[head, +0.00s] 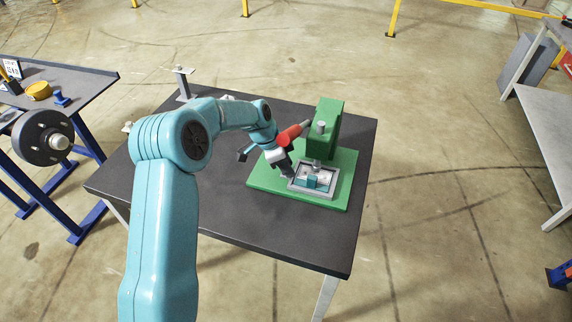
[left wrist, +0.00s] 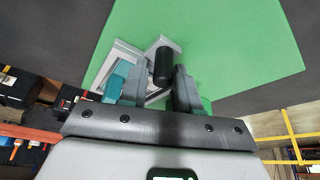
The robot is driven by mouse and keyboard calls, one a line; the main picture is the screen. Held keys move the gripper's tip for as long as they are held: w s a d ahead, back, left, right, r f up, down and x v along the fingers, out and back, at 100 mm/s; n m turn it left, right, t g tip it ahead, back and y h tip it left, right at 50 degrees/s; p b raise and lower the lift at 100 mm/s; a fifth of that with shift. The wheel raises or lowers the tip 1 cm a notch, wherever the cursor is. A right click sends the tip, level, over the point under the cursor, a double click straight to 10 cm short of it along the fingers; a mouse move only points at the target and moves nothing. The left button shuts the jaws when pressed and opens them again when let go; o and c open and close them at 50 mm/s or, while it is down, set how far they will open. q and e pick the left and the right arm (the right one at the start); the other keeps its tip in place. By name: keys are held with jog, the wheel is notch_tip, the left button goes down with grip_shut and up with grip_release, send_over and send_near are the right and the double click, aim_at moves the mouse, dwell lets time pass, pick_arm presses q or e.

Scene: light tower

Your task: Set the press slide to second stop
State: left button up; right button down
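The green press (head: 325,125) stands on a green base plate (head: 341,190) on the dark table. On the plate sits a grey frame (head: 331,193) with a teal block (head: 314,182) in it. Both also show in the left wrist view, the frame (left wrist: 125,50) and the block (left wrist: 115,80). My left gripper (head: 286,171) is low over the plate, at the left side of the frame. In the left wrist view its fingers (left wrist: 157,92) are apart, with a black knob (left wrist: 163,64) ahead of the gap, close to the right finger. Contact cannot be told. My right gripper is out of view.
The dark table (head: 230,215) is clear in front of the press. A grey bracket (head: 183,83) stands at its back left edge. A second bench (head: 80,82) with a yellow round item (head: 39,91) is at left. A grey table (head: 548,125) is at right.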

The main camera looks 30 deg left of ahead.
pick_arm(q)
jog(key=shift+s+a+r, duration=0.1)
jog(key=shift+a, duration=0.05)
jog(key=b+v, duration=0.2)
jog(key=v, duration=1.4)
